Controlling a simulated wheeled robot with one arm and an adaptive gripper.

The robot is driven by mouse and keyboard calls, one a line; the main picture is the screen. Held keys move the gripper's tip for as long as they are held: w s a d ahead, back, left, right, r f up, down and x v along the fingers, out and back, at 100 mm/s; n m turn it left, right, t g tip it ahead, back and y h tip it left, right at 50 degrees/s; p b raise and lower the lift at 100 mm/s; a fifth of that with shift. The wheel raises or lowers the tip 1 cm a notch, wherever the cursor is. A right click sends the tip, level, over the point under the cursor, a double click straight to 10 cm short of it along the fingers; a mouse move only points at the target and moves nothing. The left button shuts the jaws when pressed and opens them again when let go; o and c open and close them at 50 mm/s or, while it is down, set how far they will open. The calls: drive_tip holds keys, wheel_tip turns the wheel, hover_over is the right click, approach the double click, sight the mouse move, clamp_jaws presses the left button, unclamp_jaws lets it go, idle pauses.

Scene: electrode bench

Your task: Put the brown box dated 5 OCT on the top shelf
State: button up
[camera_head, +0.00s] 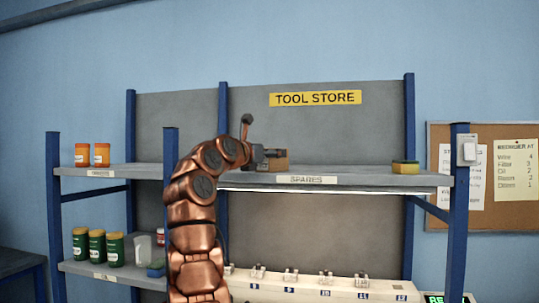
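A small brown box (278,165) shows at the level of the top shelf (360,177), in its left part above the SPARES label. No date can be read on it. My gripper (274,154) comes in from the left and is at the box, overlapping its upper part. The fingers are small and dark, and I cannot tell whether they are shut on the box or only beside it. I also cannot tell whether the box rests on the shelf or is held just above it. My copper arm hides the shelf left of the box.
Blue posts (459,210) frame the shelves. The shelf between box and block is clear.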

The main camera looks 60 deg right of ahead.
drive_tip(key=a+b, duration=0.4)
drive_tip(key=a, duration=0.8)
drive_tip(key=shift+w, duration=0.25)
